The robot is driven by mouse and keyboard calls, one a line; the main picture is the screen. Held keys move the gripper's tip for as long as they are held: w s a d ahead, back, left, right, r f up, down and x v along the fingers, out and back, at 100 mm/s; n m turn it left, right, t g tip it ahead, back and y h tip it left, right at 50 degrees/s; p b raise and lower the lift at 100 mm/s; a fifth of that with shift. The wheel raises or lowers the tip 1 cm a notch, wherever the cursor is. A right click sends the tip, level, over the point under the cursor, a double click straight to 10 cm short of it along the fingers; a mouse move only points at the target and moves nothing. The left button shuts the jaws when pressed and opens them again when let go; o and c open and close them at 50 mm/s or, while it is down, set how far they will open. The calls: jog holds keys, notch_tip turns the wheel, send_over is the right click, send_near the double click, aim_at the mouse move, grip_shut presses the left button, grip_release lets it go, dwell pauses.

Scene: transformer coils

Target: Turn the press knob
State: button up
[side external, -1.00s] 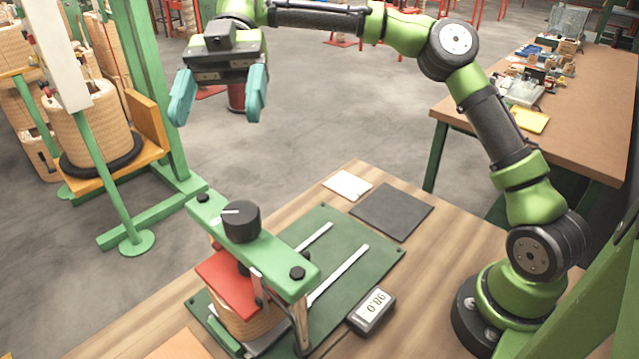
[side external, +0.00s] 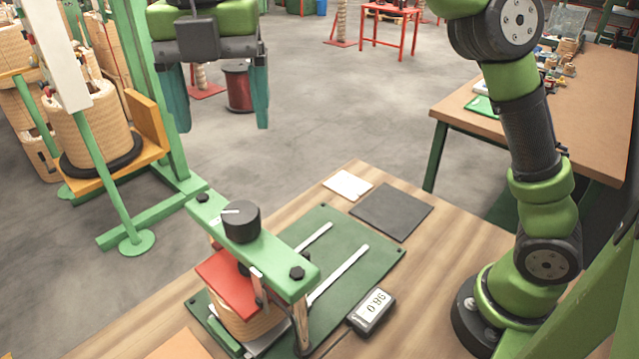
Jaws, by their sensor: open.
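The press knob (side external: 241,222) is a black cylinder with a white line on its top. It sits on the green crossbar (side external: 275,255) of the press. Under the bar, a red plate (side external: 228,278) rests on a wound coil (side external: 245,325). My gripper (side external: 222,128) has teal fingers spread wide, pointing down, with nothing between them. It hangs in the air above the knob in the picture, apart from it.
The press stands on a dark green base plate (side external: 372,258) on a wooden table (side external: 440,265). A small display (side external: 371,311) sits at its right. A dark mat (side external: 392,212) and white card (side external: 348,184) lie behind. A green frame with coils (side external: 95,125) stands left.

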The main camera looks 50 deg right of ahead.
aim_at(240, 212)
notch_tip(240, 212, down, 15)
jog(key=shift+r, duration=0.2)
dwell(0.3)
jog(key=c, duration=1)
jog(key=shift+c, duration=0.2)
jog(key=shift+m, duration=0.3)
